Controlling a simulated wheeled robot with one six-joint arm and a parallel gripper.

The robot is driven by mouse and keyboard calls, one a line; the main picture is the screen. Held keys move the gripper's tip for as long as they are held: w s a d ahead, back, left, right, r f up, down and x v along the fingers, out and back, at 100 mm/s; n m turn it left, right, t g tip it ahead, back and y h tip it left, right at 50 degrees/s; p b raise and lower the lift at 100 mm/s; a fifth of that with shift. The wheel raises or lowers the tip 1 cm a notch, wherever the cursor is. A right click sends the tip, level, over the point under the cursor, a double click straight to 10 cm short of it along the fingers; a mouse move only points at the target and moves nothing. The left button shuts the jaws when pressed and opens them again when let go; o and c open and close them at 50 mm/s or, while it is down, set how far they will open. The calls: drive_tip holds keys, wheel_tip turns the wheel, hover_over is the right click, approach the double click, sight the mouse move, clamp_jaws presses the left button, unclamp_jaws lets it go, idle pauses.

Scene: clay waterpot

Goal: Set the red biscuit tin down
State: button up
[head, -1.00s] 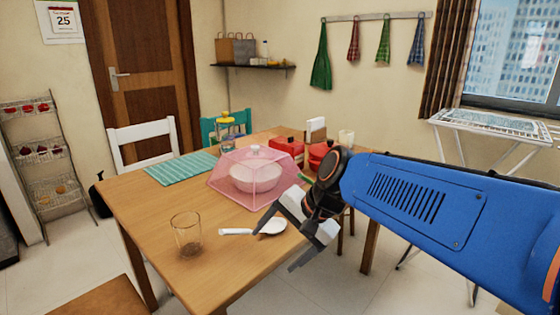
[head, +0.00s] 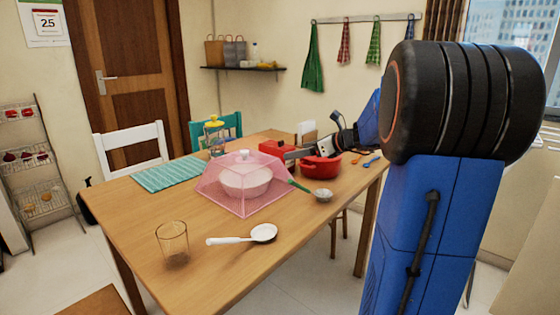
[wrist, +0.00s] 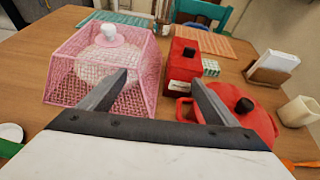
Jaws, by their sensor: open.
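The red biscuit tin (head: 271,147) is a boxy red tin standing upright on the wooden table (head: 215,260), towards the back right. In the wrist view the tin (wrist: 184,63) shows a dark knob on its lid and a pale label on its front. My gripper (wrist: 160,77) is open and empty, its two fingers apart. The tin lies beyond the fingertips, nearer the right finger, and I see no contact. In the head view my gripper (head: 292,153) is just right of the tin and partly covers it.
A pink mesh cover (head: 243,190) over a pale bowl stands left of my gripper. A red pot (head: 321,170) sits close on the right. A napkin holder (wrist: 273,62) stands behind the pot.

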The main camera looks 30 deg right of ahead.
approach(289, 151)
drive_tip(key=shift+a+f+m+t, duration=0.15)
drive_tip(key=shift+a+m+t, duration=0.1)
drive_tip(key=shift+m+t, duration=0.05)
drive_tip(key=x, duration=1.1)
drive_tip(key=shift+w+d+f, duration=0.2)
drive_tip(key=shift+w, duration=0.1)
drive_tip(key=shift+d+x, duration=0.15)
drive_tip(key=shift+x, duration=1.25)
drive_tip(key=shift+d+x, duration=0.2)
drive_tip(key=shift+x, duration=1.2)
drive_tip(key=shift+w, duration=0.15)
drive_tip(key=c, duration=1.5)
drive_tip(key=shift+r, duration=5.1)
